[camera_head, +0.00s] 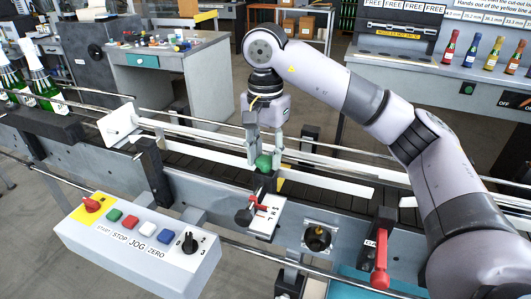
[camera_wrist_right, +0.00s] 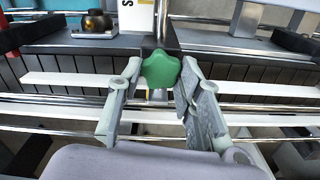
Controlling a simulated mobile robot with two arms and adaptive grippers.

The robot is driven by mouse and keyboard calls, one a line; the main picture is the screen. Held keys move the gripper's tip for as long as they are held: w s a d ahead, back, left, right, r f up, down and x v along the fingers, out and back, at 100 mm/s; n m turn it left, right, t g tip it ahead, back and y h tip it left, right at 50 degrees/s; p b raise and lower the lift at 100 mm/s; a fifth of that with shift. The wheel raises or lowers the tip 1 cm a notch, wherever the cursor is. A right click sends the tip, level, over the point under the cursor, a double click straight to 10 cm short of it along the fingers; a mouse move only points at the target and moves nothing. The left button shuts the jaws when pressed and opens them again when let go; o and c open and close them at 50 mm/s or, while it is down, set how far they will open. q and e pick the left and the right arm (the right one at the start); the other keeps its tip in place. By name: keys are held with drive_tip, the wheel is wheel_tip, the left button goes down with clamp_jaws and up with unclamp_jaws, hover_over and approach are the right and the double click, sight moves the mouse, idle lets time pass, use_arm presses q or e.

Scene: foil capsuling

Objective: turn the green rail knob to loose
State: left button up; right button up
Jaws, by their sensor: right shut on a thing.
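The green rail knob (camera_head: 263,162) is a lobed green knob on the conveyor's near side, beside the guide rail. My right gripper (camera_head: 264,158) reaches down from above and is shut on it, one finger at each side. In the right wrist view the knob (camera_wrist_right: 160,69) sits between the two fingertips (camera_wrist_right: 159,78), its lobed top showing. The stem under the knob is mostly hidden. Below it is a white scale plate (camera_head: 264,222) with a red pointer and letters. My left gripper is not in view.
A control box (camera_head: 140,243) with coloured buttons and a selector juts out at the front left. White guide rails (camera_head: 325,183) run along the conveyor. Green bottles (camera_head: 43,88) stand at the far left.

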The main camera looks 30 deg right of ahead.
sight(265, 159)
drive_tip(key=o, duration=1.2)
drive_tip(key=shift+c, duration=0.2)
drive_tip(key=shift+r, duration=0.1)
wheel_tip(265, 159, up, 12)
drive_tip(key=shift+f, duration=0.2)
